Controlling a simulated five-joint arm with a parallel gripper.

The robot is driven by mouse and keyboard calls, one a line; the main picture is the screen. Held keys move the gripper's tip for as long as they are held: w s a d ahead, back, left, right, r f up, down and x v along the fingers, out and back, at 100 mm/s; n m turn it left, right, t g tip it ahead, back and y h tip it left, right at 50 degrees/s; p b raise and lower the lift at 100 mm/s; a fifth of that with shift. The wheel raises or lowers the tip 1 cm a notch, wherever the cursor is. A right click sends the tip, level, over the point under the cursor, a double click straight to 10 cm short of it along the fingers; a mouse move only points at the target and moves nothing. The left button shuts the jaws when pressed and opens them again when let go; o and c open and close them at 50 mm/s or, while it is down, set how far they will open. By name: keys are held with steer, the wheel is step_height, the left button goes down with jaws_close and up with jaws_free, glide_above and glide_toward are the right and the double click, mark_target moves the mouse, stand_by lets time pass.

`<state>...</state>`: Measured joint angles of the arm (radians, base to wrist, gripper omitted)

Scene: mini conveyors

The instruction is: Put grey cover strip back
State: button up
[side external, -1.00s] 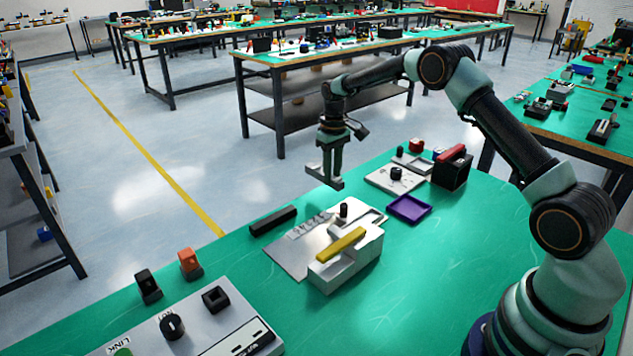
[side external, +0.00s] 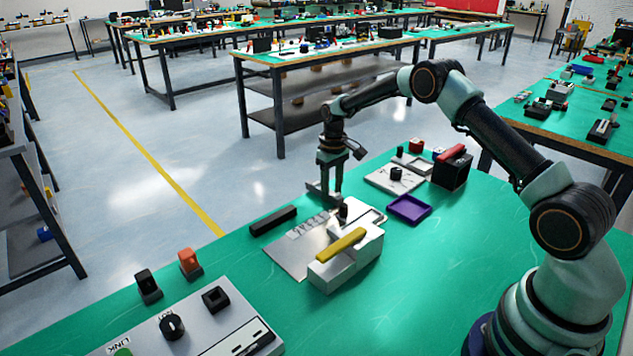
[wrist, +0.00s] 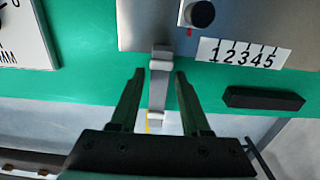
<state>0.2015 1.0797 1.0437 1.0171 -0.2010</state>
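The grey cover strip (wrist: 158,88) runs lengthwise between the fingers of my gripper (wrist: 159,72) in the wrist view, with paler blocks near its ends. Narrow gaps seem to show beside it, but it hangs in the air with the gripper. The strip also shows below my gripper (side external: 329,180) in the side view, low near the far edge of a grey metal plate (side external: 290,256). In the wrist view its far end overlaps the plate's edge (wrist: 135,35). Whether it touches the plate is hard to tell.
A black knob (wrist: 200,14) and a 1-to-5 scale (wrist: 243,53) are on the plate. A pale block with a yellow bar (side external: 342,245) stands at its near right. A black bar (side external: 273,221) lies left, a purple tray (side external: 409,209) right.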

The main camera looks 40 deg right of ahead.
stand_by(0.3)
step_height(320, 180, up, 12)
step_height(320, 180, up, 9)
steer(key=t, duration=0.1)
glide_above(332, 193)
steer(key=s+a, duration=0.4)
steer(key=s+a+r+t, duration=0.1)
steer(key=s+a+t, duration=0.1)
steer(key=s, duration=0.8)
steer(key=s+a+r+t, duration=0.1)
steer(key=s+a, duration=0.4)
steer(key=s, duration=0.6)
steer(key=shift+s+r+t, duration=0.15)
steer(key=shift+r+t, duration=0.2)
steer(key=shift+t, duration=0.45)
